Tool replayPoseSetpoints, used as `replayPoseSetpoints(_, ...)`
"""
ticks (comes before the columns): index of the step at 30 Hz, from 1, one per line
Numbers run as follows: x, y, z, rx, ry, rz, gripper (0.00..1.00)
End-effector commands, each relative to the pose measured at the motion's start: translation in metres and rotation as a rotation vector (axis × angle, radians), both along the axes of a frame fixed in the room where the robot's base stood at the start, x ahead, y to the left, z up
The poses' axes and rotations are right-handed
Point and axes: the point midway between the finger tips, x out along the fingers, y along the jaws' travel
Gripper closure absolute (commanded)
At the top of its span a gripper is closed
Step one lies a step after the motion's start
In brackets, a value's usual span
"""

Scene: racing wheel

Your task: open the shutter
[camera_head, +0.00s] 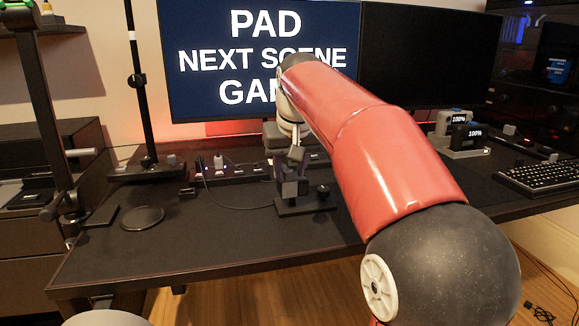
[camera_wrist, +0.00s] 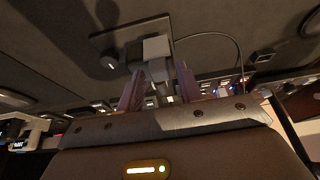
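A small grey block-like device on a black base plate (camera_head: 306,205) stands on the desk near its middle. It also shows in the wrist view, with its grey block (camera_wrist: 157,47) beyond and between my fingertips. I cannot tell which part, if any, is the shutter. My gripper (camera_wrist: 160,70) has its two purple-looking fingers apart, with the grey block and a paler part in line with the gap. No contact shows. In the head view my gripper points down at the device, and my red arm hides part of this area.
The dark desk (camera_head: 240,240) carries a round black disc (camera_head: 143,217), a power strip (camera_head: 235,172) with cables, and a keyboard (camera_head: 540,177) at right. A lit monitor (camera_head: 225,60) and a dark one (camera_head: 425,60) stand behind.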

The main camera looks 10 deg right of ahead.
Motion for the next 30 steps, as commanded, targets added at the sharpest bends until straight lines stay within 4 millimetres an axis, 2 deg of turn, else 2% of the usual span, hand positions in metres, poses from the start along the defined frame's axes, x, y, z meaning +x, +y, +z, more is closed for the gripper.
replayPoseSetpoints(1, 0.000, 0.000, 0.000, 0.000, 0.000, 0.000, 0.71)
replayPoseSetpoints(8, 0.000, 0.000, 0.000, 0.000, 0.000, 0.000, 1.00)
replayPoseSetpoints(16, 0.000, -0.004, 0.001, -0.001, 0.000, -0.001, 1.00)
replayPoseSetpoints(23, 0.000, -0.032, 0.002, 0.000, 0.000, -0.002, 1.00)
replayPoseSetpoints(30, 0.000, -0.032, 0.001, -0.001, -0.002, 0.000, 1.00)
